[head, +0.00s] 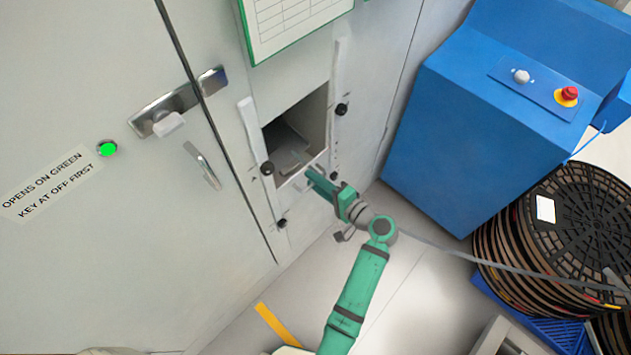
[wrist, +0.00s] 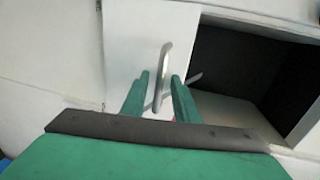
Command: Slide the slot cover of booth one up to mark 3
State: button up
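The slot of the booth (head: 300,128) is an open, dark recess in the grey wall, between two pale side rails. The pale slot cover (head: 297,203) appears below the opening, partly hidden by my gripper (head: 318,180). In the wrist view the cover (wrist: 128,40) is a white panel beside the dark opening. Its grey bar handle (wrist: 163,68) stands between my gripper's two green fingers (wrist: 160,82). The fingers are apart, with gaps visible beside the handle; contact is not clear. Small marks beside the rails are too small to read.
Black knobs (head: 267,168) sit along both rails. A door with a latch (head: 168,118) and green light (head: 107,148) is left. A blue cabinet (head: 455,130) with a red button and stacked black reels (head: 580,220) stand right. Pale floor (head: 420,290) is clear between.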

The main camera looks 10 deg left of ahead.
jog(key=v, duration=1)
jog(key=shift+s+d, duration=0.25)
jog(key=shift+d, duration=0.05)
jog(key=shift+r, duration=0.15)
jog(key=s+d+f+m+t+h, duration=0.25)
jog(key=s+f+h, duration=0.55)
jog(key=s+f, duration=0.4)
jog(key=s+d+n+h, duration=0.3)
jog(key=s+h, duration=0.1)
jog(key=s, duration=0.4)
jog(key=s+a+r+n+t, duration=0.1)
jog(key=s+r+n+t, duration=0.1)
jog(key=s+r, duration=0.3)
jog(key=s+a+r+n+t+h, duration=0.1)
jog(key=s+r+n, duration=0.3)
jog(key=r, duration=0.9)
jog(key=shift+s+a+t+h, duration=0.35)
jog(key=shift+a+t, duration=0.35)
jog(key=shift+t, duration=0.15)
